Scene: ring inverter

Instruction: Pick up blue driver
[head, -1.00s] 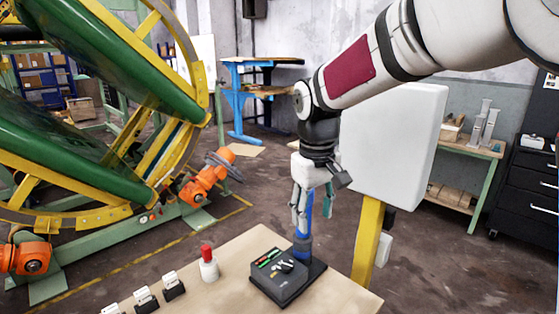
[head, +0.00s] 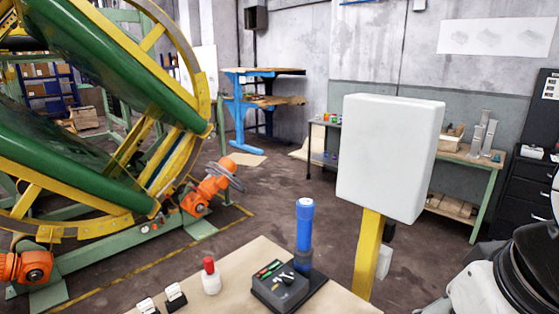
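The blue driver (head: 305,226) stands upright in a dark holder (head: 304,256) at the back right of the small black base on the table. Its blue body and pale top are in plain view, and nothing touches it from above. My gripper is out of the frame. Only a part of my own arm shows at the lower right corner, well to the right of the driver.
A white panel (head: 388,155) on a yellow post (head: 367,252) stands to the right. The green and yellow ring machine (head: 85,75) fills the left.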

